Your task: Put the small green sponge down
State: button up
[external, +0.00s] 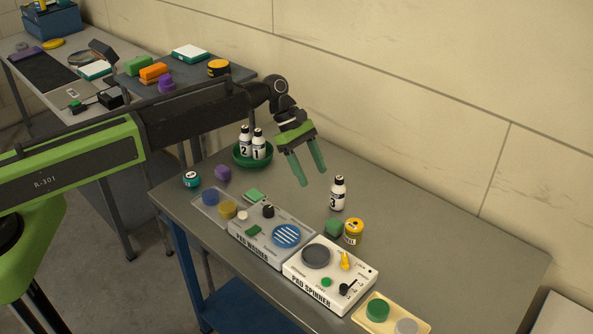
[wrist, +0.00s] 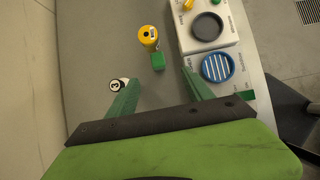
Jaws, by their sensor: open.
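A small green block that looks like the sponge (external: 334,227) sits on the grey table beside a yellow tin (external: 353,232). In the wrist view the sponge (wrist: 158,61) lies just beyond the gap between my fingertips, close to the tin (wrist: 149,37). My gripper (external: 312,177) is open and empty, raised above the table, apart from the sponge. Its two green fingers (wrist: 159,79) spread wide in the wrist view. White bottle 3 (external: 338,193) stands behind the sponge; its cap end (wrist: 118,85) shows near the left finger.
The pad washer (external: 262,248) and pad spinner (external: 312,284) line the table's front. A green bowl (external: 238,158) holds bottles 1 and 2. A flat green-and-white piece (external: 254,195) lies behind the washer. The right of the table (external: 460,255) is clear; a wall runs behind.

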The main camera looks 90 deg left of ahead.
jog(key=b, duration=1.1)
send_near(334, 222)
jog(key=x, duration=0.5)
jog(key=shift+s+d, duration=0.1)
jog(key=shift+d, duration=0.4)
jog(key=f+b, duration=0.1)
jog(key=w+f+b, duration=0.1)
jog(key=f, duration=0.1)
jog(key=w+f+b, duration=0.1)
jog(key=b, duration=0.1)
jog(key=shift+d+f, duration=0.25)
jog(key=shift+d, duration=0.1)
jog(key=shift+w+d+f, duration=0.15)
jog(key=shift+w+d, duration=0.05)
grip_shut()
